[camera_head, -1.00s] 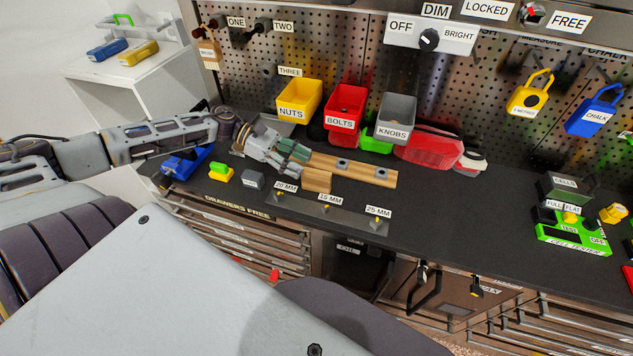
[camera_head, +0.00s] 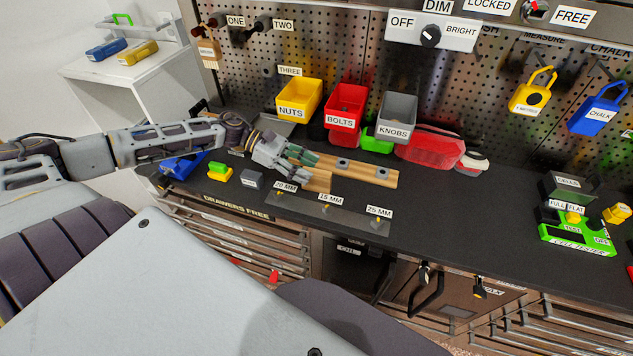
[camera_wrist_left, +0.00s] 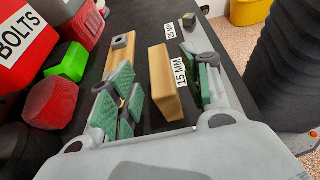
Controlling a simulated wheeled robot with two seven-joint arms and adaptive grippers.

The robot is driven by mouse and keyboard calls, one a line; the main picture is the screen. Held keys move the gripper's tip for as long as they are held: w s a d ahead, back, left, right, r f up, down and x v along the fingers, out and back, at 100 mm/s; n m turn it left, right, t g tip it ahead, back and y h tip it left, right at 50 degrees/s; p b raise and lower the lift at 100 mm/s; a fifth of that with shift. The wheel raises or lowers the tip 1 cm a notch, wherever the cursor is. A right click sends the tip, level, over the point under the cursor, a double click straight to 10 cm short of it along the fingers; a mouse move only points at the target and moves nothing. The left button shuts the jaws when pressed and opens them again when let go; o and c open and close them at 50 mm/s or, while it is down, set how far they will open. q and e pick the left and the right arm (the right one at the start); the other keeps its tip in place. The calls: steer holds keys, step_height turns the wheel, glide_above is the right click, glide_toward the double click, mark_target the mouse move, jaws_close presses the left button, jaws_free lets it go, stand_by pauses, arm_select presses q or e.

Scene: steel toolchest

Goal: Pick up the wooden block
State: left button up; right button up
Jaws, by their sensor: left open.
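The wooden block (camera_head: 319,183) sits on the dark bench, just in front of a flat wooden board with grey fittings (camera_head: 378,174). My left gripper (camera_head: 306,160) is over the block's left end in the head view and hides part of it. In the left wrist view the block (camera_wrist_left: 164,82) shows between the open green-padded fingers (camera_wrist_left: 168,92). The finger pads on the left are close to the board (camera_wrist_left: 123,50), and a gap shows between the block and the pads on each side. My right gripper is not in view.
Yellow NUTS (camera_head: 299,98), red BOLTS (camera_head: 345,107) and grey KNOBS (camera_head: 397,117) bins stand behind the board. A metal strip (camera_head: 330,213) with size labels lies in front of the block. A small grey block (camera_head: 251,179) is to the left.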

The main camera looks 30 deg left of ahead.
arm_select(q)
steer(key=shift+b+x, duration=0.3)
steer(key=shift+x, duration=0.8)
jaws_close()
